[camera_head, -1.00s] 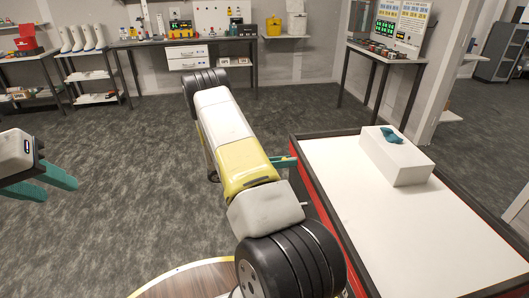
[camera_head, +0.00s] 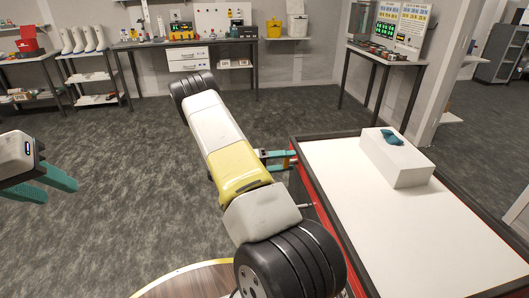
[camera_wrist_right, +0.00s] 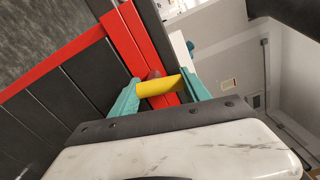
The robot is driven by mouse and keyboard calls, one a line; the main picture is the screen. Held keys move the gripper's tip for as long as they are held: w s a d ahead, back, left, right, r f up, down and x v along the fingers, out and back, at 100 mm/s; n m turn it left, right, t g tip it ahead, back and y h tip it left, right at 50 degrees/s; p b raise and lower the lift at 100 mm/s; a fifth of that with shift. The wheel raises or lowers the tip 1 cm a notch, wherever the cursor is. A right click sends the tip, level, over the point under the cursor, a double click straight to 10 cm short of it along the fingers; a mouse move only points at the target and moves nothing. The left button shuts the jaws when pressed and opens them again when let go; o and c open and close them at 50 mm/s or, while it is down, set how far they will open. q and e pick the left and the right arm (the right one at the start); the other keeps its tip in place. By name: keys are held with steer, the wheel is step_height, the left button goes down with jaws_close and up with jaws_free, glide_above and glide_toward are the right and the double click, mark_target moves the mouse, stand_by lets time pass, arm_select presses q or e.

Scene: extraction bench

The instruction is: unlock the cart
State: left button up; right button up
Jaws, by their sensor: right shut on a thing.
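The cart (camera_head: 410,230) stands at the right, with a white top, dark rim and red sides. Its red frame and dark side panels also show in the right wrist view (camera_wrist_right: 62,65). A yellow lever (camera_wrist_right: 158,86) with a brownish end sits beside the red frame. My right gripper (camera_wrist_right: 160,88) is shut on this lever. In the head view my right gripper (camera_head: 284,160) is at the cart's left edge, partly hidden behind my own arm. My left gripper (camera_head: 46,186) is at the far left, open and empty, over the floor.
A white box (camera_head: 397,163) with a teal object (camera_head: 392,138) on it stands on the cart top. A workbench (camera_head: 215,41) and a side table with a monitor (camera_head: 388,56) stand at the back. The grey floor left of the cart is clear.

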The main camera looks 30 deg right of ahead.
steer(key=shift+w+n, duration=0.1)
steer(key=shift+n, duration=1.1)
steer(key=o, duration=1.4)
steer(key=v, duration=0.8)
